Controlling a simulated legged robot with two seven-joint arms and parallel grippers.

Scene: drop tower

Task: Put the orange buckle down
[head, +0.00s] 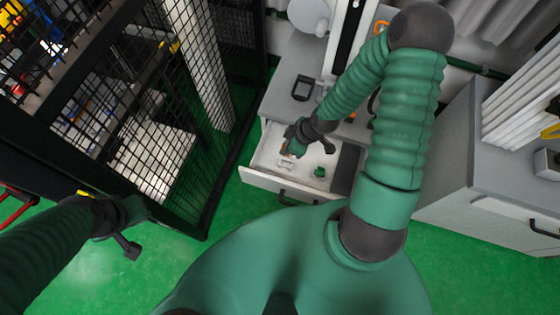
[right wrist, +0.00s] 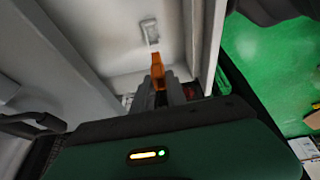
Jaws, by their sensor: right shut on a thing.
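The orange buckle (right wrist: 157,71) is between the fingertips of my right gripper (right wrist: 162,88) in the right wrist view. My right gripper is shut on it, above the floor of an open drawer (head: 262,152). In the head view the right gripper (head: 296,143) hangs over the left part of the drawer and mostly hides the buckle. A pale grey piece (right wrist: 149,30) lies on the drawer floor just beyond the buckle. My left gripper (head: 130,247) is low at the left, away from the drawer; its fingers are too unclear to read.
A green piece (head: 320,172) lies in the drawer, right of the gripper. A dark holder (head: 303,88) stands on the grey worktop behind. A black mesh cage (head: 170,110) stands to the left and a grey cabinet (head: 470,160) to the right. Green floor lies in front.

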